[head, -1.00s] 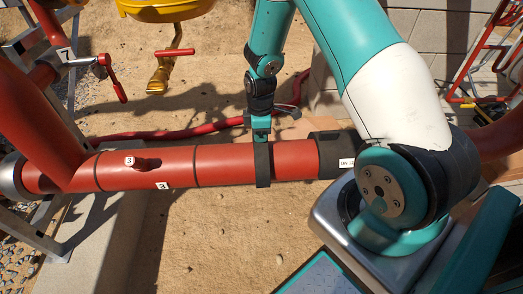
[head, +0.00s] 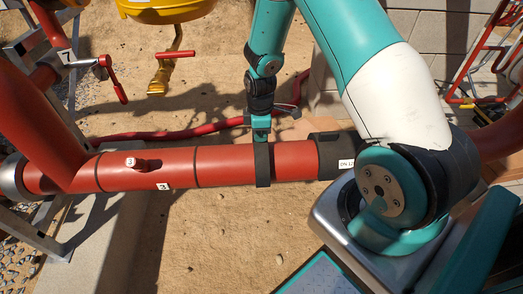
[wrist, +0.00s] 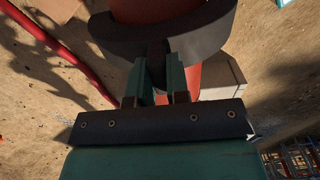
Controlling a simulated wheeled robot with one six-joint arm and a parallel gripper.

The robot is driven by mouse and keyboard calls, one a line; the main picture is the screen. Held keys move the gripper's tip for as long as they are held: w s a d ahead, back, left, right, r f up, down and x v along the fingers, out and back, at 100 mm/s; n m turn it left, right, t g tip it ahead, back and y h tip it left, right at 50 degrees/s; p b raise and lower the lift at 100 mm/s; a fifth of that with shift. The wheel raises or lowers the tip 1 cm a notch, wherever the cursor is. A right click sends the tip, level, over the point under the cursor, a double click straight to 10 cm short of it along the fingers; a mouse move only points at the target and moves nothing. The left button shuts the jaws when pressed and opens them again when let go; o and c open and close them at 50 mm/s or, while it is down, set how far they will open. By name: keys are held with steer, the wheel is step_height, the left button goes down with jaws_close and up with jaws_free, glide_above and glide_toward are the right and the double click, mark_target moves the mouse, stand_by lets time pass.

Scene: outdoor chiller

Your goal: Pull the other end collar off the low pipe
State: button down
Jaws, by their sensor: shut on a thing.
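The low pipe (head: 225,164) is red and runs across the middle of the head view. A thin dark collar (head: 262,172) rings it right of its middle. My gripper (head: 261,137) reaches down to this collar's top from behind. In the wrist view my gripper (wrist: 160,82) is shut on a dark tab on the collar (wrist: 205,32). The collar is still around the pipe (wrist: 150,10). A wider black sleeve (head: 328,155) with a white label sits farther right on the pipe, partly behind my arm.
A red branch pipe (head: 45,120) rises at the left, near a red-handled valve (head: 112,78). A yellow vessel (head: 165,10) hangs at the top. A red hose (head: 180,133) lies on the sand behind the pipe. A red frame (head: 490,60) stands at the right. Sand below the pipe is clear.

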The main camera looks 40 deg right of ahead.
steer(key=shift+r+p, duration=0.3)
steer(key=shift+r, duration=0.15)
step_height(320, 180, up, 6)
steer(key=p, duration=0.5)
steer(key=shift+r+p, duration=0.15)
steer(key=shift+p, duration=0.15)
steer(key=c, duration=1.6)
jaws_free()
jaws_close()
